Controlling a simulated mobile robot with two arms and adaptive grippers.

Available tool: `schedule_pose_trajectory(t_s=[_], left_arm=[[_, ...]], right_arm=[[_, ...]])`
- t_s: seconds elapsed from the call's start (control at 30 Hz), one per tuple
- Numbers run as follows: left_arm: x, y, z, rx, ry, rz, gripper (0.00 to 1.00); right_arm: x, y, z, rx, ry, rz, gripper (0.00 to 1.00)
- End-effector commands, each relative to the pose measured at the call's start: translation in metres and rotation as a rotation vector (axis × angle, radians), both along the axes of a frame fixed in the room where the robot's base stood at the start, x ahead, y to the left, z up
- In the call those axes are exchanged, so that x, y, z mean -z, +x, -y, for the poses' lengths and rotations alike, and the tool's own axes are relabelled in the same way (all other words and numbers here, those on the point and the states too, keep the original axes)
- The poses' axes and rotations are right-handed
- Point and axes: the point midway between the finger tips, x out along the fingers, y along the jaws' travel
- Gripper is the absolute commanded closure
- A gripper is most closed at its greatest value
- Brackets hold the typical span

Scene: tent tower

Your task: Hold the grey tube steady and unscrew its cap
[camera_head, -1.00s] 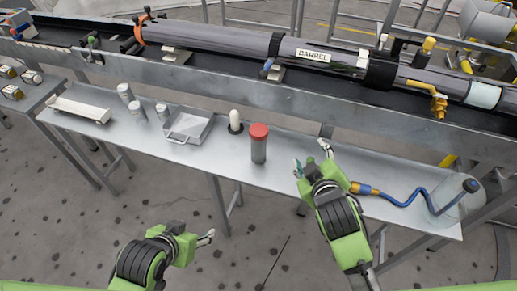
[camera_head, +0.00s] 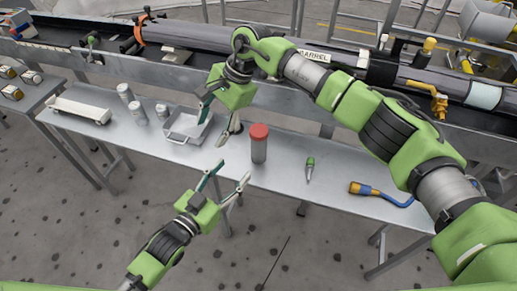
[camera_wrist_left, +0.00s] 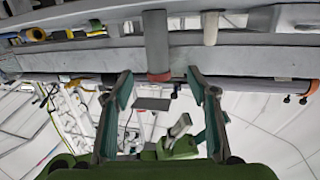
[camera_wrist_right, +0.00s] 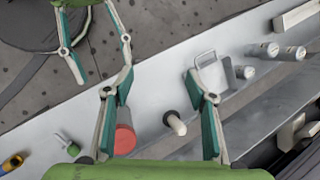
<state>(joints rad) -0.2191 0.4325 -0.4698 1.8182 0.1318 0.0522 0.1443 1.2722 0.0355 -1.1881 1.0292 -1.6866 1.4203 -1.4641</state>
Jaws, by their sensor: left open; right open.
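The grey tube (camera_head: 259,151) stands upright on the metal bench with its red cap (camera_head: 259,131) on top. My left gripper (camera_head: 232,170) is open and empty in front of the bench, to the tube's lower left. In the left wrist view the tube (camera_wrist_left: 156,42) appears upside down, ahead between the open fingers. My right gripper (camera_head: 213,125) is open and empty, pointing down over the bench left of the tube. In the right wrist view the cap (camera_wrist_right: 125,139) shows beside the left finger, which partly hides the tube.
A tray (camera_head: 183,132), several grey cans (camera_head: 137,110) and a white channel piece (camera_head: 78,109) lie left. A long barrel (camera_head: 190,36) runs behind the bench.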

Motion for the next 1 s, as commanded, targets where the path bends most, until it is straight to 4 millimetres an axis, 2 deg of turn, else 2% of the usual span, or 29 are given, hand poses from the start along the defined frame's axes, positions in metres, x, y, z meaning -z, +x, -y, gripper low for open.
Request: schedule_pose_trajectory(t_s=[0.03, 0.1, 0.2, 0.3, 0.47, 1.0], left_arm=[[-0.003, 0.001, 0.0, 0.01, -0.01, 0.024, 0.47], [-0.006, 0.002, 0.001, 0.022, -0.026, 0.05, 0.47], [-0.009, 0.002, 0.001, 0.032, -0.042, 0.073, 0.47], [-0.012, 0.003, 0.002, 0.037, -0.048, 0.085, 0.47], [-0.012, 0.015, 0.009, 0.037, -0.051, 0.09, 0.47], [-0.013, 0.098, 0.063, 0.037, -0.049, 0.089, 0.47]], right_arm=[[-0.006, 0.017, 0.031, -0.024, -0.121, 0.043, 0.49], [-0.012, 0.031, 0.067, -0.047, -0.252, 0.074, 0.49], [-0.023, 0.042, 0.101, -0.063, -0.372, 0.092, 0.49], [-0.029, 0.046, 0.116, -0.067, -0.428, 0.098, 0.49], [-0.031, 0.047, 0.12, -0.07, -0.442, 0.097, 0.49], [-0.03, 0.047, 0.119, -0.069, -0.437, 0.096, 0.49]])
